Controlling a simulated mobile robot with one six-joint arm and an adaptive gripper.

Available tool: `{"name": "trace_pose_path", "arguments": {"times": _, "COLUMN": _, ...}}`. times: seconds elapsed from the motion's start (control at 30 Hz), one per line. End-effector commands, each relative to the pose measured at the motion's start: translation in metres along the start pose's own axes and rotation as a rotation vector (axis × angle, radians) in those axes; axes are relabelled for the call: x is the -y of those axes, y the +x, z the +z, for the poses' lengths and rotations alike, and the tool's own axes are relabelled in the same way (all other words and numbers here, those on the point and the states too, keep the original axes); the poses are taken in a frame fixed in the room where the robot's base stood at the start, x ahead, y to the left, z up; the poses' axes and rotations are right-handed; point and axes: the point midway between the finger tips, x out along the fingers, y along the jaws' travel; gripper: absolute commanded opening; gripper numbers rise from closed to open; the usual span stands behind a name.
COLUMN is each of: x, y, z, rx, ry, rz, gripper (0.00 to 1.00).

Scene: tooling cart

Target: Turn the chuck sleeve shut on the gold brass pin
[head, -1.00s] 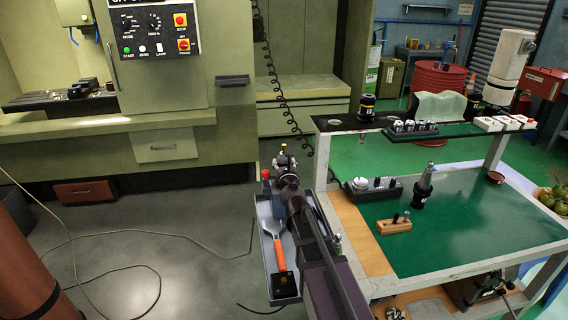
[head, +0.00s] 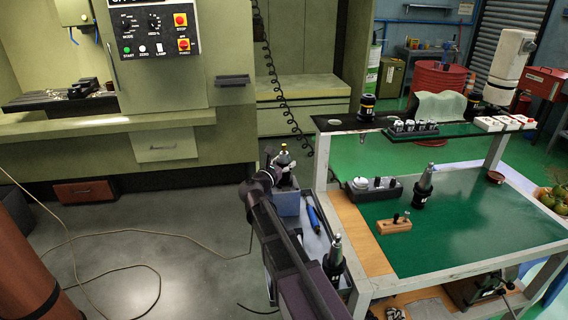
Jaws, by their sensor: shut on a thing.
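The chuck stands upright at the far end of the narrow grey side tray, beside the cart. Its silver sleeve (head: 284,160) is small and partly covered by my gripper. The gold brass pin (head: 284,147) stands up out of the top of the chuck. My gripper (head: 279,163) reaches the chuck from the left and is shut on the sleeve. The fingers are dark and tiny here, so their exact contact is hard to see. Whether the sleeve is tight on the pin cannot be told.
A blue block (head: 286,203), a blue-handled tool (head: 313,218) and a tapered tool holder (head: 336,252) are in or by the side tray, close to my arm. The green-topped cart (head: 470,225) stands to the right. The machine (head: 200,150) is behind.

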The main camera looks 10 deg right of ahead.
Motion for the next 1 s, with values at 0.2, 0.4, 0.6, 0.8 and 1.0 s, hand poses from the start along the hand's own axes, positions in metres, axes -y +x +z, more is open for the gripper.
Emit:
{"name": "trace_pose_path", "arguments": {"times": 0.2, "x": -0.0014, "y": 0.0016, "z": 0.0, "rx": 0.0, "ry": 0.0, "rz": -0.123, "gripper": 0.21}}
{"name": "trace_pose_path", "arguments": {"times": 0.4, "x": 0.0005, "y": 0.0009, "z": -0.0001, "rx": 0.0, "ry": 0.0, "rz": -0.188, "gripper": 0.21}}
{"name": "trace_pose_path", "arguments": {"times": 0.6, "x": 0.0018, "y": 0.0003, "z": -0.0001, "rx": 0.0, "ry": 0.0, "rz": -0.21, "gripper": 0.21}}
{"name": "trace_pose_path", "arguments": {"times": 0.8, "x": 0.0021, "y": 0.0002, "z": -0.0001, "rx": -0.001, "ry": 0.0, "rz": -0.21, "gripper": 0.21}}
{"name": "trace_pose_path", "arguments": {"times": 1.0, "x": 0.002, "y": 0.0002, "z": -0.0002, "rx": -0.001, "ry": 0.0, "rz": -0.21, "gripper": 0.9}}
